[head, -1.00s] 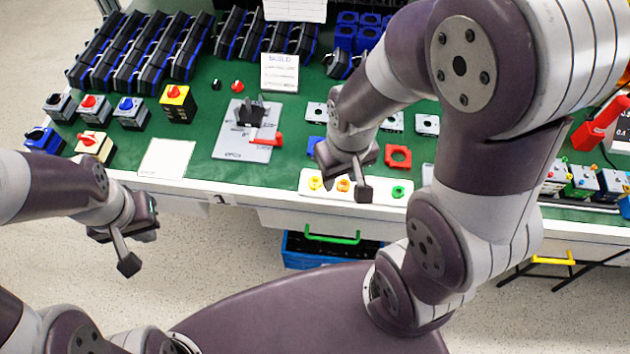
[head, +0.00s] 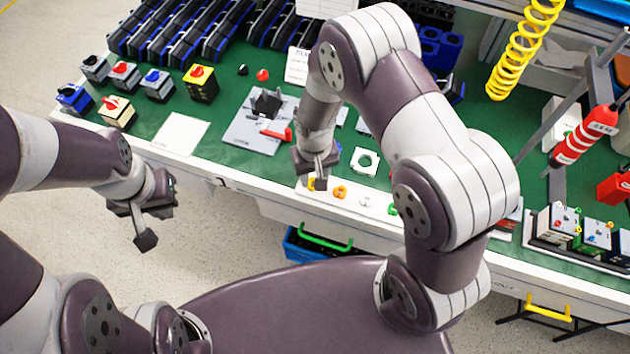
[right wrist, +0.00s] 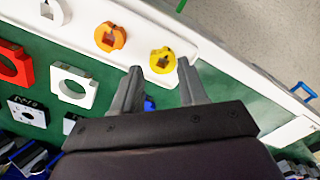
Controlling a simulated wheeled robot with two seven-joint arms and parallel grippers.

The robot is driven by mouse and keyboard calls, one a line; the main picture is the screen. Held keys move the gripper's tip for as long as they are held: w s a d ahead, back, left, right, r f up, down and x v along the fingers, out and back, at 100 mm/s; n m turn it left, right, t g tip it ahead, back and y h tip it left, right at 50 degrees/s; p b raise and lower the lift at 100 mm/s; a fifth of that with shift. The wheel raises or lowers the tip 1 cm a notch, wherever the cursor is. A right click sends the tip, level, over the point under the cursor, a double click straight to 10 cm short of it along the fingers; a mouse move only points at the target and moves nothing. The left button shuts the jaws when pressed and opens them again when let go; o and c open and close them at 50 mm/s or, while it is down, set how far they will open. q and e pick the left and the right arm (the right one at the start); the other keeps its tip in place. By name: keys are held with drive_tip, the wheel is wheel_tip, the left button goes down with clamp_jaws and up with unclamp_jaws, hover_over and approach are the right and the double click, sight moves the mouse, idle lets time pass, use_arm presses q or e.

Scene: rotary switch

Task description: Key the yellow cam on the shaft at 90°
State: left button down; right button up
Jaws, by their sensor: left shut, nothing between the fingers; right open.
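The yellow cam (right wrist: 162,60) lies on a white strip tray (right wrist: 165,22), next to an orange cam (right wrist: 110,37). In the head view my right gripper (head: 318,180) hangs over the left end of the tray and mostly hides the yellow cam. In the right wrist view its open fingers (right wrist: 160,80) point at the yellow cam, with nothing held. A black fixture (head: 266,103) stands on a grey plate (head: 243,132); I cannot make out the shaft or angle marks. My left gripper (head: 146,232) is shut and empty, in front of the bench.
A white cam (right wrist: 52,13) lies beyond the orange one. A red lever-shaped piece (head: 277,134) lies on the grey plate. Red (right wrist: 12,65) and white (right wrist: 73,86) square frames lie behind the tray. Switch boxes (head: 158,84) stand at the left. A blank white sheet (head: 181,133) lies flat.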

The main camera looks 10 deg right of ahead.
drive_tip(key=shift+w+a+f, duration=0.1)
drive_tip(key=shift+a+f, duration=0.05)
drive_tip(key=shift+f, duration=0.45)
drive_tip(key=shift+w+a+f, duration=0.1)
drive_tip(key=shift+f, duration=0.5)
drive_tip(key=shift+s+d, duration=0.1)
drive_tip(key=shift+s, duration=0.05)
drive_tip(key=shift+c, duration=1.2)
drive_tip(key=c, duration=0.4)
